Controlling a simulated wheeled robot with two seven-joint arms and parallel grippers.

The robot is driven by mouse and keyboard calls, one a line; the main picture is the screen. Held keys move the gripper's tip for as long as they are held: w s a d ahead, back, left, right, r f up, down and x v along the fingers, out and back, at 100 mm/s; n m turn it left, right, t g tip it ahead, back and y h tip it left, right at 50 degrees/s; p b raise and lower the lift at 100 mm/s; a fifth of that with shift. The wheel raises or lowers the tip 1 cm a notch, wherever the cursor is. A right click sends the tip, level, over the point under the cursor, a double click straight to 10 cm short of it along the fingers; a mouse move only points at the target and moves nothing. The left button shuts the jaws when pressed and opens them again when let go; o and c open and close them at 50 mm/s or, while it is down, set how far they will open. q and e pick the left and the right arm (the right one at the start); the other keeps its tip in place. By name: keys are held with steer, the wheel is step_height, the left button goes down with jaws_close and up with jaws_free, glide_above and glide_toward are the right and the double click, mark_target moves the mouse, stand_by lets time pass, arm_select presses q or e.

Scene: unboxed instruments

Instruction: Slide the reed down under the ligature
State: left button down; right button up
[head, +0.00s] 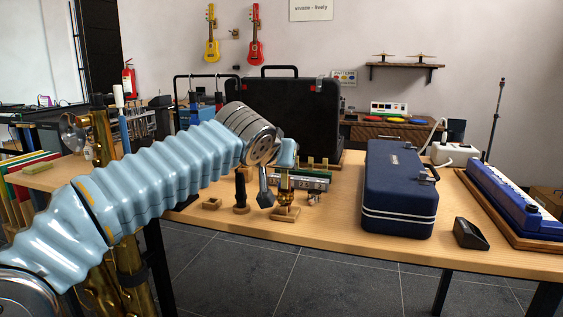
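My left arm, in a light blue ribbed sleeve, reaches in from the left to the middle of the table. Its metal gripper (276,180) points down there, with one grey finger in view on the left and a light blue part on the right. Just under and beside it, a small brass-coloured piece (286,196), perhaps the ligature on its mouthpiece, stands upright on a wooden block (286,214). The gripper covers its upper part. I cannot make out the reed or whether the fingers hold it. My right gripper is out of view.
A black upright piece (240,192) and a small wooden block (212,203) stand left of the gripper. A silver harmonica-like item (302,183) lies behind. A navy case (400,195) and a dark wedge (469,233) are right. A black case (290,115) stands behind.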

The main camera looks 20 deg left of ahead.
mark_target(284, 177)
arm_select(q)
steer(key=shift+f, duration=0.2)
steer(key=shift+f+b, duration=0.1)
steer(key=shift+b, duration=0.25)
steer(key=shift+f+b, duration=1.4)
stand_by(1.1)
stand_by(0.5)
steer(key=c, duration=1)
jaws_free()
steer(key=shift+c, duration=0.2)
